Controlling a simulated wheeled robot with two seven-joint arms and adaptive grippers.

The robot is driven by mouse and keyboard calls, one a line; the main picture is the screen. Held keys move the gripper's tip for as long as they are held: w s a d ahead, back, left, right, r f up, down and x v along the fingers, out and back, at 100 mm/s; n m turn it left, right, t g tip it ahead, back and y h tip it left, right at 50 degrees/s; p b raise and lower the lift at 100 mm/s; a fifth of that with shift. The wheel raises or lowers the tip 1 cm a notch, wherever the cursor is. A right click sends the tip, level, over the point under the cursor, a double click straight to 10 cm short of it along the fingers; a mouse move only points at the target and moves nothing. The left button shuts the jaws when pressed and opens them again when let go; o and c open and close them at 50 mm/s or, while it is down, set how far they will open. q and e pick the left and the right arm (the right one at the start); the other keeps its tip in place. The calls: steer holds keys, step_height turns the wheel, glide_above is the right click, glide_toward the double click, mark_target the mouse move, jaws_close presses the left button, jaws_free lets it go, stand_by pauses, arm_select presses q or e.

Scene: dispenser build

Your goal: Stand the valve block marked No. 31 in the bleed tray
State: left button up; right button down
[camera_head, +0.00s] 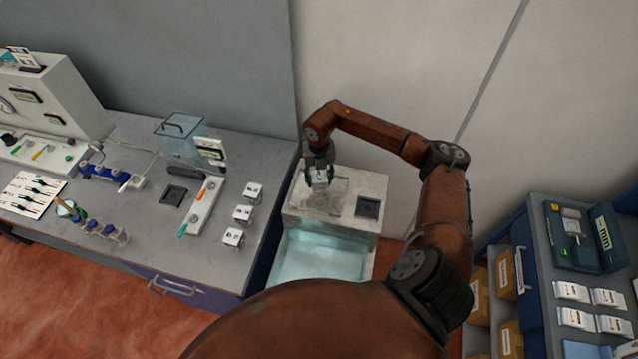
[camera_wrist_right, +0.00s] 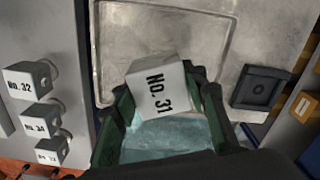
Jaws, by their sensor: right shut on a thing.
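The white valve block marked No. 31 (camera_wrist_right: 160,88) is held between the dark fingers of my right gripper (camera_wrist_right: 168,110). It also shows in the head view (camera_head: 320,177), with the right gripper (camera_head: 319,170) shut on it. The block is over the shallow recessed metal tray (camera_head: 333,208) on top of the grey stand. The tray's pale floor shows in the right wrist view (camera_wrist_right: 160,35). Whether the block touches the tray I cannot tell. My left gripper is out of view.
Three white blocks (camera_head: 243,214) stand on the bench at left, one marked No. 32 (camera_wrist_right: 27,81). A dark square fixture (camera_head: 367,207) sits beside the tray. A pale blue-green basin (camera_head: 320,258) lies in front. Shelves with packets (camera_head: 571,291) stand at right.

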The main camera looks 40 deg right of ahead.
mark_target(319, 176)
step_height(319, 176, down, 2)
steer(key=shift+a+f+p, duration=0.1)
steer(key=shift+p, duration=0.45)
steer(key=shift+f, duration=0.3)
steer(key=shift+f, duration=0.2)
steer(key=c, duration=1.2)
jaws_free()
steer(key=shift+r, duration=0.15)
step_height(319, 176, up, 12)
steer(key=b, duration=0.3)
